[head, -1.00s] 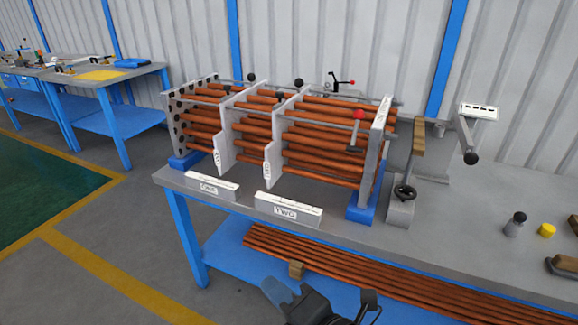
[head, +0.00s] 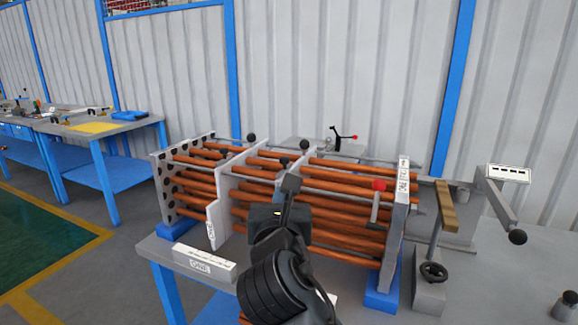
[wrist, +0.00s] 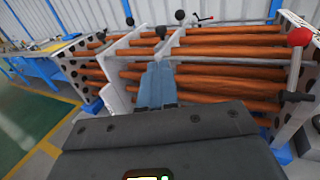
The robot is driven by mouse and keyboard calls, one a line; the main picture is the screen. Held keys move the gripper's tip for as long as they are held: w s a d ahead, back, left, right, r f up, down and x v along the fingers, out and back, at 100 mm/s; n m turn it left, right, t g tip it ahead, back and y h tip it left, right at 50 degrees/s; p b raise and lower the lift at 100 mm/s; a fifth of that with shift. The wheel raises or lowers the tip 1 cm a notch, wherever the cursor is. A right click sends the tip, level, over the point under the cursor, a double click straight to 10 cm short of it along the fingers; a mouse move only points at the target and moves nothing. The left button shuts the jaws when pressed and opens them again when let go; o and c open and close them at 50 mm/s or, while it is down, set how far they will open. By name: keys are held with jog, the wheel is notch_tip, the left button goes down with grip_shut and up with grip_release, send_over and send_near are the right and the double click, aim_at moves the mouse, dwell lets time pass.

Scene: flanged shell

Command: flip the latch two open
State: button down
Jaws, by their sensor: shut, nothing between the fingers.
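My gripper (head: 291,184) is shut and empty, reaching over the front of the copper-tube bundle (head: 335,222). In the wrist view its fingers (wrist: 157,86) lie together in front of the tubes, near the second white plate. Black ball knobs stand above the plates, one on the left (head: 250,138) and one farther right (head: 304,145). Just beyond the fingertips in the wrist view is a black knob (wrist: 161,31). I cannot tell for sure which part is latch two. The label block reading TWO is mostly hidden by my arm.
The label block ONE (head: 204,262) lies at the bench's front left. A red-knobbed lever (head: 380,185) stands near the right end plate (head: 394,225). Farther right are a handwheel (head: 433,272) and a black-knobbed arm (head: 517,237).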

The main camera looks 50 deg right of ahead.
jog(key=shift+d+r, duration=0.1)
jog(key=shift+d, duration=0.05)
jog(key=shift+w+d, duration=0.1)
jog(key=p, duration=0.1)
send_near(284, 162)
jog(key=x, duration=0.6)
jog(key=shift+w+d, duration=0.25)
jog(key=shift+d, duration=0.05)
jog(key=d+p, duration=0.1)
jog(key=w+d+p, duration=0.1)
jog(key=d, duration=0.1)
jog(key=shift+w+d+p, duration=0.1)
jog(key=shift+d+p, duration=0.05)
jog(key=shift+p, duration=0.15)
dwell(0.3)
